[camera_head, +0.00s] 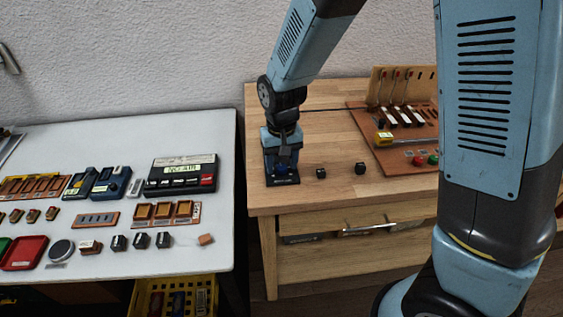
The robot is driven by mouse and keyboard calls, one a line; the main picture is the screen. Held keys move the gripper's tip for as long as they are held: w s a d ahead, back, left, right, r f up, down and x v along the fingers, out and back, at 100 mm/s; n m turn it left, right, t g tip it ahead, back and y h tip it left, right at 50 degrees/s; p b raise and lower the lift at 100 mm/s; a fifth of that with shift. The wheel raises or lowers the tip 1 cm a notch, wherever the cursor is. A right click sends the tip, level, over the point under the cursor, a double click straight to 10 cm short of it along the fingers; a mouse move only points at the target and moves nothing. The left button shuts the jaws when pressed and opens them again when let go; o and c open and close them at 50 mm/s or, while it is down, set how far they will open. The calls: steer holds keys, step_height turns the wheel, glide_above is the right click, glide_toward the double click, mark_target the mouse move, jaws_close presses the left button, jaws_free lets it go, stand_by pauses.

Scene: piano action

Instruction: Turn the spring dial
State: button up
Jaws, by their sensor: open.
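My gripper (284,160) points down at the left front part of the wooden cabinet top. It is directly over a small dark base plate (288,182) with a blue part (281,169) on it, which looks like the spring dial. The gripper hides most of the dial, and the fingers are too small to tell whether they touch it. The dial's pointer and markings cannot be made out.
Two small black cubes (360,168) sit right of the base plate. A wooden piano-action board (400,160) stands farther right. A white table (110,240) on the left holds trays, devices and blocks. A yellow crate (150,292) is below it.

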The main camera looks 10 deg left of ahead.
steer(key=shift+f, duration=0.15)
steer(key=c, duration=1.1)
steer(key=shift+o, duration=0.2)
